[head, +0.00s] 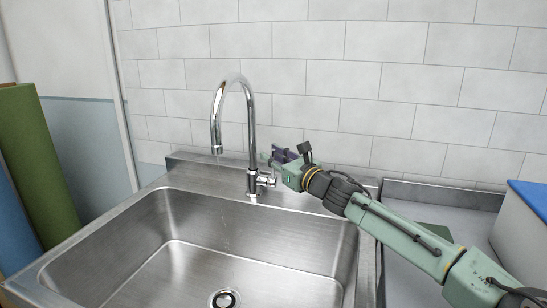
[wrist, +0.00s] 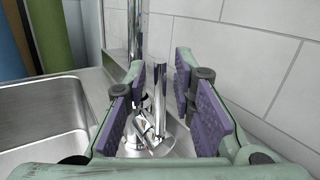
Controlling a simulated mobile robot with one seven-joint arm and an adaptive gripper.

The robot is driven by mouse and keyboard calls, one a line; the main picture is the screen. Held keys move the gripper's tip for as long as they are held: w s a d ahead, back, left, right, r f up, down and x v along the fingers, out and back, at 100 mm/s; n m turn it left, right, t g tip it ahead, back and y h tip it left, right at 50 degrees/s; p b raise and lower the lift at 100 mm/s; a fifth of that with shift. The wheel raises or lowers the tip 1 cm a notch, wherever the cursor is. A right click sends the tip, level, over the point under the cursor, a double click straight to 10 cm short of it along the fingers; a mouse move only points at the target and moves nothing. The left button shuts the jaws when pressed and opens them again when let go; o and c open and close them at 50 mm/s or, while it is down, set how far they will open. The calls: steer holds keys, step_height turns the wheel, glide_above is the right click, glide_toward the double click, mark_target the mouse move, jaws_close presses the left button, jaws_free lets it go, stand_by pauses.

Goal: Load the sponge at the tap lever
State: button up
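The chrome tap (head: 250,135) stands at the back edge of the sink, its curved spout over the basin. Its lever (wrist: 159,88) rises from the tap base in the wrist view, between the two purple-padded fingers of my gripper (wrist: 163,98). The fingers are apart, with a gap visible on both sides of the lever. In the head view my gripper (head: 277,162) is just right of the tap, by the lever's mount (head: 265,180). I see no sponge that I can identify, and none between the fingers.
The steel sink (head: 150,225) has a drain (head: 224,298) and an empty basin. A tiled wall (head: 400,90) stands close behind the tap. A flat green item (head: 434,230) lies on the right counter, partly behind my arm. A blue-topped white box (head: 520,225) is at far right.

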steer(key=shift+o, duration=0.3)
steer(key=v, duration=1.2)
steer(key=shift+f, duration=0.1)
